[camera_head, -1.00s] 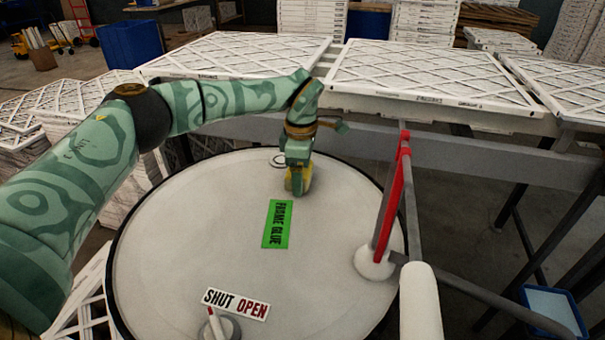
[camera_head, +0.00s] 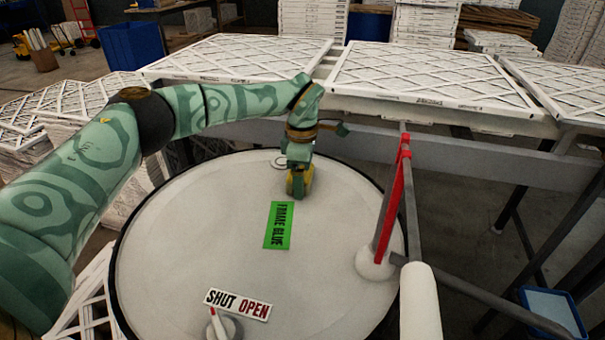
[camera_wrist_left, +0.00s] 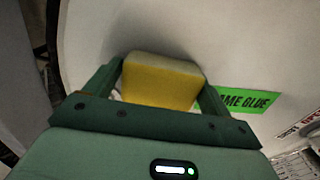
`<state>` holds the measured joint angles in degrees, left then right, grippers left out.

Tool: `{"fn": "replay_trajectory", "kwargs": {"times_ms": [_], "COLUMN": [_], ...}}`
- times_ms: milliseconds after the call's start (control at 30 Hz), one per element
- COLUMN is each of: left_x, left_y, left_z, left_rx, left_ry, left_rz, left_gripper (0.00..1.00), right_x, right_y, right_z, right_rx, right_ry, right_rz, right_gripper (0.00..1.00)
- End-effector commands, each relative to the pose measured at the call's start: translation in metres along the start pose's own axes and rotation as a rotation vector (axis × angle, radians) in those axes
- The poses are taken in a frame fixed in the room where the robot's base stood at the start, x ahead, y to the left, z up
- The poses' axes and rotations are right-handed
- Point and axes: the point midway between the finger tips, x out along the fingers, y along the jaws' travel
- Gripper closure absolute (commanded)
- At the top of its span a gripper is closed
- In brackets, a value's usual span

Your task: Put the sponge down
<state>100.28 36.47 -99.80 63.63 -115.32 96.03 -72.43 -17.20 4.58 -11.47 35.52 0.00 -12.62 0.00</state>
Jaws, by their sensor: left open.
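The yellow sponge (camera_wrist_left: 160,84) with a paler top sits between the two fingers of my left gripper in the left wrist view. My left gripper (camera_head: 300,184) is open and low over the far part of the round white drum lid (camera_head: 180,250), just beyond the green FRAME GLUE label (camera_head: 279,226). The fingers stand on either side of the sponge. The sponge appears to be at the lid's surface, though its underside is hidden. In the head view only a little yellow shows around the finger. My right gripper is not in view.
A red-handled bar (camera_head: 392,205) rises at the lid's right side. A SHUT OPEN label (camera_head: 238,304) and a small knob with a pointer (camera_head: 221,327) are at the near edge. The lid's middle is mostly clear.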

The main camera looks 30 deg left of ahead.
Motion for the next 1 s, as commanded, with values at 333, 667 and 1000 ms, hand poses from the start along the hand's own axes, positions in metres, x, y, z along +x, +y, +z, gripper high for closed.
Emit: {"fn": "replay_trajectory", "kwargs": {"times_ms": [333,667,1000], "left_x": [0.011,-0.087,-0.157], "left_y": [-0.007,0.0,0.002], "left_z": [0.002,0.0,0.0], "left_rx": [0.006,0.002,0.002], "left_ry": [0.01,0.004,0.004], "left_rz": [-0.033,-0.012,-0.013], "left_gripper": [0.02,0.02,0.02], "right_x": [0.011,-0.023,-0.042], "right_y": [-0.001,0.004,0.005], "right_z": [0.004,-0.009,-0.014], "right_rx": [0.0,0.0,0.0], "right_ry": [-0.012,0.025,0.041], "right_rz": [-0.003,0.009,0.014], "right_gripper": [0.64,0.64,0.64]}}
